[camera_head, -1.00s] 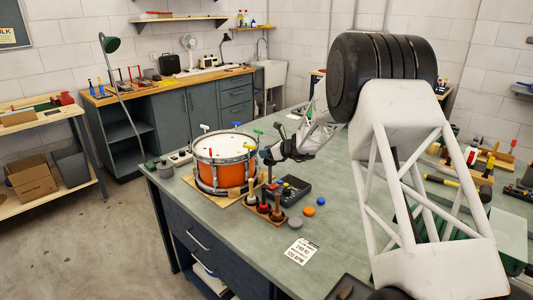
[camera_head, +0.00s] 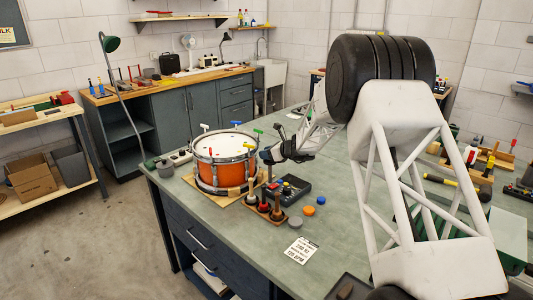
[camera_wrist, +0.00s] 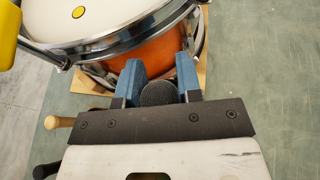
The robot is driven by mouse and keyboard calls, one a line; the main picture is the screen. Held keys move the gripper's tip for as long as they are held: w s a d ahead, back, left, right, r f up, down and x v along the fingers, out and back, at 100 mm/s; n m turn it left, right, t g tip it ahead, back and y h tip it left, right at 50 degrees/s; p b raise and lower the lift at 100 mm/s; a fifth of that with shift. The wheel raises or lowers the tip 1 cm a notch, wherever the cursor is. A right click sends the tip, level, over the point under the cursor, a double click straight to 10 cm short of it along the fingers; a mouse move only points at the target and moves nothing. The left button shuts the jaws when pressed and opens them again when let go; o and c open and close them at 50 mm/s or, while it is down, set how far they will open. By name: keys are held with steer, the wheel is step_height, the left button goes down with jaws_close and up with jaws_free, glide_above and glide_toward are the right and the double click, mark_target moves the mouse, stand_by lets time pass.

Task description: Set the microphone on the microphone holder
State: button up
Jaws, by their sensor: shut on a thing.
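My gripper (camera_wrist: 160,80) has two blue fingers, seen in the wrist view. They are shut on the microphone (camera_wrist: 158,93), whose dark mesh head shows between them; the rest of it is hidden. In the head view my gripper (camera_head: 267,156) hangs just right of the orange drum (camera_head: 221,175), close to its rim. In the wrist view the drum (camera_wrist: 160,48) lies just beyond the fingertips. I cannot make out the microphone holder for certain; the area under my gripper is crowded and partly hidden.
A wooden rack (camera_head: 257,207) of upright handled tools and a black box with buttons (camera_head: 293,187) stand in front of my gripper.

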steer(key=shift+f, duration=0.25)
steer(key=o, duration=0.6)
steer(key=shift+o, duration=0.2)
steer(key=v, duration=1.1)
stand_by(0.8)
steer(key=shift+s+f, duration=0.1)
stand_by(0.5)
